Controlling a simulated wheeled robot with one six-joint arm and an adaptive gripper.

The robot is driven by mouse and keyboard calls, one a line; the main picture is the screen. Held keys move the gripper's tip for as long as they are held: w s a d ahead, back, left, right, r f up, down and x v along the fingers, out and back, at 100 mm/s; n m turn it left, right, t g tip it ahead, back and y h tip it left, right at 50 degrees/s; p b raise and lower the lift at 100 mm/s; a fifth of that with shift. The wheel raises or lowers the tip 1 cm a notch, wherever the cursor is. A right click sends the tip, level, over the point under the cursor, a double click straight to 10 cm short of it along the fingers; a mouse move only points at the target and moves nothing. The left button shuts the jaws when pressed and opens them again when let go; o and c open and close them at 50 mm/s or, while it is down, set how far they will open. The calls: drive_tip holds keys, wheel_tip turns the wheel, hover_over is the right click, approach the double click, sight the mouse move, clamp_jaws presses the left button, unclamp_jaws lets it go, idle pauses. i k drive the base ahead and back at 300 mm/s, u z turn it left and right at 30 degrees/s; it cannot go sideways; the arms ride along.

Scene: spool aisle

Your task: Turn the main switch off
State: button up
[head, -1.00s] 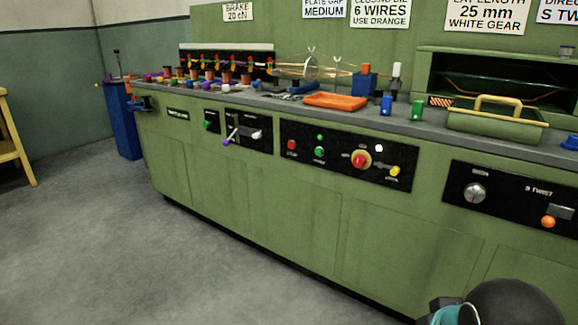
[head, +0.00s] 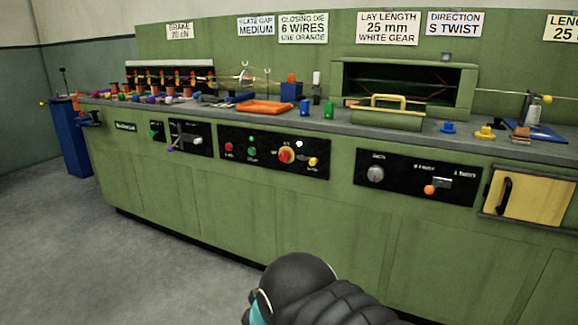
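A black dome and ribbed part of my own arm shows at the bottom centre. The fingers of my gripper are not in view, and nothing touches the knob.
The same panel has red and green buttons, a white lamp (head: 299,144) and a yellow knob (head: 313,162). Another panel (head: 418,177) and a yellow door (head: 528,195) are to the right. Grey floor is open at left.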

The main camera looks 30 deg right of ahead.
sight(284, 155)
drive_tip(key=u, duration=0.05)
drive_tip(key=k, duration=0.35)
drive_tip(key=z, duration=0.8)
drive_tip(key=i, duration=0.45)
drive_tip(key=u, duration=0.05)
